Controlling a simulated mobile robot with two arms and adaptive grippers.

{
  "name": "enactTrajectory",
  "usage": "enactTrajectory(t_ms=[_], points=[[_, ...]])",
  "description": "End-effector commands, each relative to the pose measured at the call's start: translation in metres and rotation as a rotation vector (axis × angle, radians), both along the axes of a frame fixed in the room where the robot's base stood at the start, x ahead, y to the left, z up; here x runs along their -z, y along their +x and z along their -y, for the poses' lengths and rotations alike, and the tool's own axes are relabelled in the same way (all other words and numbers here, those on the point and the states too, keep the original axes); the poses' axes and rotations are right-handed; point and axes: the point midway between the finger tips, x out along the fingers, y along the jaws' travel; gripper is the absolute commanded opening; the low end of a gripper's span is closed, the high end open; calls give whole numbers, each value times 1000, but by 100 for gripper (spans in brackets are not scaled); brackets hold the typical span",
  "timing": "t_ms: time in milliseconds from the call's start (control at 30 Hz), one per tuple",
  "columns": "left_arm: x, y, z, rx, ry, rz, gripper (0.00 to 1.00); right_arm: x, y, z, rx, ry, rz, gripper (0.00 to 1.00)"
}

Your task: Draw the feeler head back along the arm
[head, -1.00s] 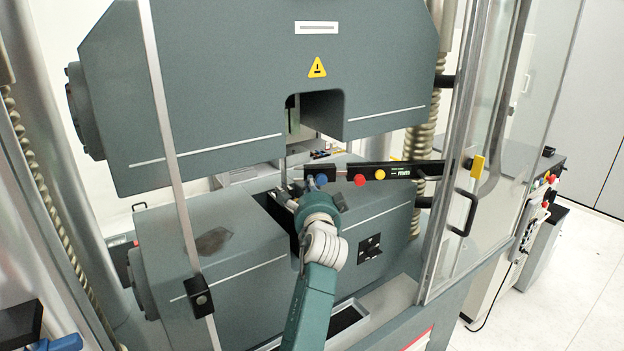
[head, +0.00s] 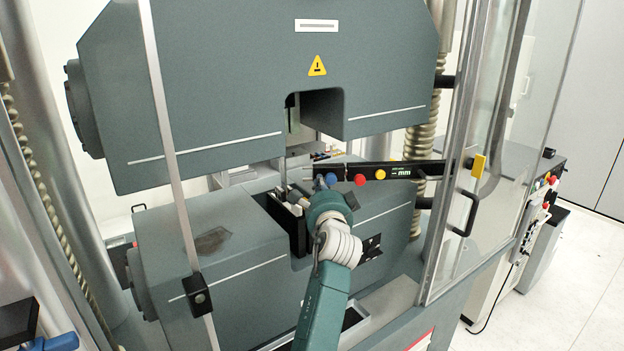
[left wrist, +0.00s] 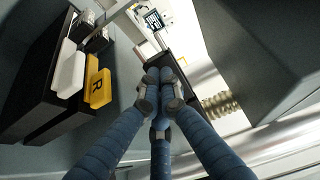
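The feeler arm (head: 396,171) is a black bar with a small "mm" display, a yellow knob and a red knob. It reaches left from the machine's right side. The feeler head (head: 325,171) is the short black block at its left end, with a blue knob (head: 331,180). The head now sits close against the bar. My left gripper (head: 318,198) is right below the head. In the left wrist view its blue-grey fingers (left wrist: 160,95) come together at the tips, closed around the knob, which they largely hide. The right gripper is not in view.
The big grey upper block (head: 250,70) hangs above and the lower block (head: 215,240) stands below, leaving a narrow gap. A clear guard door (head: 500,150) stands open at right. A yellow plate marked R (left wrist: 97,85) and a white plate (left wrist: 70,70) are beside my fingers.

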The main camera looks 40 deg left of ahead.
Motion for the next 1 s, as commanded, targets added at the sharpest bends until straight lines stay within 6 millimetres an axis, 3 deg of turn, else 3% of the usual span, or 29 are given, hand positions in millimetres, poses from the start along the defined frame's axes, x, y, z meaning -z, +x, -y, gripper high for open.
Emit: enactTrajectory(t_ms=[1000], points=[[-2,11,13,10,1,4,0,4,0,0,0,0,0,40]])
